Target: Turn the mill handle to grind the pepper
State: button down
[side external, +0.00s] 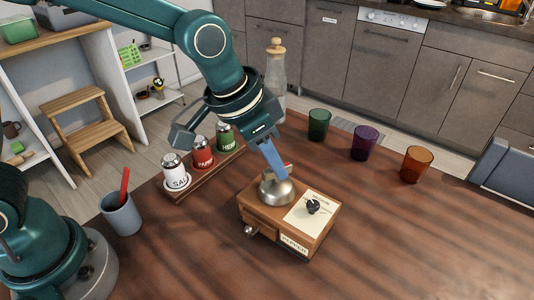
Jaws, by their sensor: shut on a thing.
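The pepper mill (265,220) is a wooden box with a metal dome (275,191) on top. Its top also has a pale label plate with a black knob (313,206), and its front has a small metal knob (250,231) and a "PEPPER" label. My gripper (277,170) points down just above the dome. It is shut on the mill handle, whose small reddish-brown end (288,168) shows beside the blue fingers. The fingers and dome hide most of the handle.
A rack with white (176,174), red (202,153) and green (225,137) shakers stands left of the mill. A grey cup (121,216) is further left. A corked bottle (275,72) and green (319,124), purple (364,143) and orange (416,164) glasses stand behind. The right front table is clear.

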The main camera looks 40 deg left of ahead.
jog(key=m+h, duration=0.1)
jog(key=m, duration=0.2)
jog(key=m+g+h, duration=0.1)
jog(key=m, duration=0.2)
jog(key=shift+w+a+g, duration=0.1)
jog(key=shift+w+g, duration=0.1)
jog(key=shift+g, duration=0.1)
jog(key=m+g, duration=0.1)
jog(key=m, duration=0.2)
jog(key=m+g, duration=0.1)
jog(key=m, duration=0.1)
jog(key=shift+w+m+h, duration=0.1)
jog(key=shift+m+h, duration=0.2)
jog(key=shift+m, duration=0.1)
jog(key=c, duration=0.9)
grip_release()
jog(key=shift+v, duration=2.65)
